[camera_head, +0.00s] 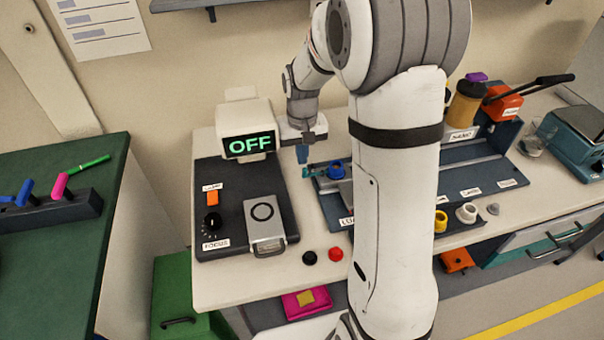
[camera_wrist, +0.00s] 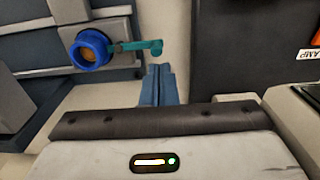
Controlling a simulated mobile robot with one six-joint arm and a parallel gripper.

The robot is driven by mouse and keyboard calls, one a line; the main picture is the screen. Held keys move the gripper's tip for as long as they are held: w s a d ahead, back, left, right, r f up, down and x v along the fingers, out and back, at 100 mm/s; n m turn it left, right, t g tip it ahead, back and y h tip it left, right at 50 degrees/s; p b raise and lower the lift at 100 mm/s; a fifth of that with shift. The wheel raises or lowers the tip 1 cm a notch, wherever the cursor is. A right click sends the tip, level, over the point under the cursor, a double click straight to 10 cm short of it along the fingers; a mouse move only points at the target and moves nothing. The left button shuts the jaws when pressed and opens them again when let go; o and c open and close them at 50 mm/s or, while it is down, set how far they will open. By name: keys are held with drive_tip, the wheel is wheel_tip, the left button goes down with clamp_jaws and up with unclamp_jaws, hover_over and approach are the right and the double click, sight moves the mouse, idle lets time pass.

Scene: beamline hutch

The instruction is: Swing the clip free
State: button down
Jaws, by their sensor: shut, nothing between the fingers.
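The clip is most likely the teal bar (camera_wrist: 135,46) in the wrist view. It runs sideways from a blue ring (camera_wrist: 89,50) with an orange-brown centre and ends in a small rounded tip. The blue ring also shows in the head view (camera_head: 337,169), beside the narrow gap between two dark units. My gripper (camera_wrist: 158,70) has its two blue fingers together with nothing between them. The fingertips appear just short of the clip's rounded end; I cannot tell whether they touch. In the head view my gripper (camera_head: 302,155) points down, left of the ring.
A dark instrument base (camera_head: 240,185) with an orange switch, black knob and grey device stands left, below a screen reading OFF (camera_head: 248,145). Black (camera_head: 309,257) and red (camera_head: 336,254) knobs lie near the front edge. My arm hides part of the bench's middle.

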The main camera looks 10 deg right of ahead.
drive_tip(key=shift+f+b, duration=0.95)
drive_tip(key=shift+f, duration=0.45)
drive_tip(key=shift+s, duration=0.15)
drive_tip(key=shift+s+a, duration=0.1)
drive_tip(key=shift+s, duration=0.45)
